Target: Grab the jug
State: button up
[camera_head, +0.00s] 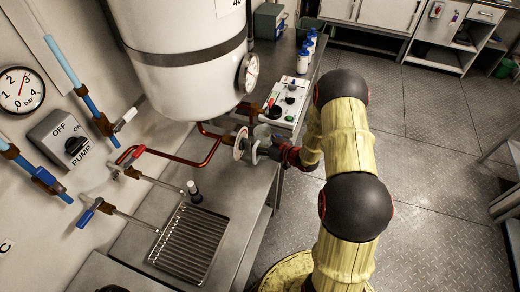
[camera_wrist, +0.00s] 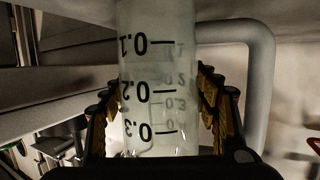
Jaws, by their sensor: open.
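The jug is a clear cylinder with black volume marks and a grey handle. It stands under the white tank's edge in the head view (camera_head: 263,134), and it fills the middle of the wrist view (camera_wrist: 150,60). The marks appear upside down in the wrist view, with the handle on the right. My gripper (camera_wrist: 160,75) is open, with one ridged finger on each side of the jug's body. The right finger lies between the body and the handle's outer bar. Whether the pads touch the jug is unclear. My gripper also shows in the head view (camera_head: 277,149), partly hidden.
A white panel (camera_head: 287,106) and bottles (camera_head: 304,60) stand behind. A drain grate (camera_head: 190,243) lies at front left.

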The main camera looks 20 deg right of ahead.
jog(key=shift+c, duration=0.3)
jog(key=c, duration=1)
jog(key=shift+r, duration=0.1)
jog(key=shift+c, duration=0.2)
